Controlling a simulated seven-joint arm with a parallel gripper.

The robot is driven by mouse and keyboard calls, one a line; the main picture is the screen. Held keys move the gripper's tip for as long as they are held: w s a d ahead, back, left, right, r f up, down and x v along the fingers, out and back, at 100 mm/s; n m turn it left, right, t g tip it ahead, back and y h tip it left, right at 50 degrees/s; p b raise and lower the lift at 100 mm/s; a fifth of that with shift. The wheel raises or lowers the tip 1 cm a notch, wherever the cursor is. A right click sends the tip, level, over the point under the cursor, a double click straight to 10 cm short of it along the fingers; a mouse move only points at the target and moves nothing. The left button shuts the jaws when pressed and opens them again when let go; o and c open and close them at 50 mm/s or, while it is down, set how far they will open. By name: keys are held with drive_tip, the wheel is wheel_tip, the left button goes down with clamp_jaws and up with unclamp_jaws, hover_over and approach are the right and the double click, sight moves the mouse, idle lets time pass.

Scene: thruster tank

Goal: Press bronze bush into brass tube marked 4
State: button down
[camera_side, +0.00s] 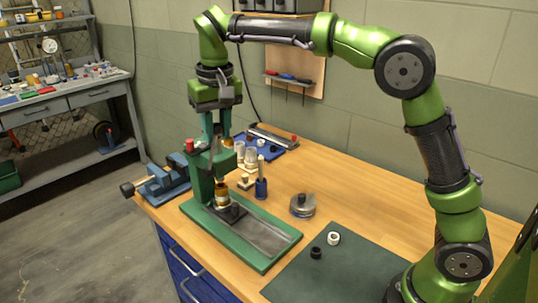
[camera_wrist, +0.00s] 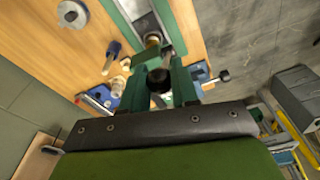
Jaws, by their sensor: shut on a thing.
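A green arbor press (camera_side: 201,178) stands on the bench. A brass-coloured tube-like part (camera_side: 221,193) is upright on a dark block on its base, under the ram. It also shows in the wrist view (camera_wrist: 153,40). Its mark is not readable, and I cannot separate the bronze bush from it. My gripper (camera_side: 216,137) points down at the top of the press. Its teal fingers (camera_wrist: 160,88) are shut on a dark rounded piece (camera_wrist: 159,76), apparently the press lever's knob.
A blue holder with a rod (camera_side: 261,188), pale stepped parts (camera_side: 246,165) and a grey round lidded tin (camera_side: 302,205) stand right of the press. A blue vise (camera_side: 165,183) is at left. A dark green mat (camera_side: 345,265) holds two small rings. Bench between is clear.

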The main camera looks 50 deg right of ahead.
drive_tip(key=shift+w+r, duration=0.15)
drive_tip(key=shift+w, duration=0.55)
drive_tip(key=shift+w+r, duration=0.15)
drive_tip(key=shift+w, duration=0.5)
drive_tip(key=shift+a, duration=0.1)
drive_tip(key=c, duration=0.9)
unclamp_jaws()
drive_tip(key=shift+r, duration=0.15)
wheel_tip(320, 180, up, 7)
drive_tip(key=shift+s, duration=0.45)
drive_tip(key=shift+r, duration=0.15)
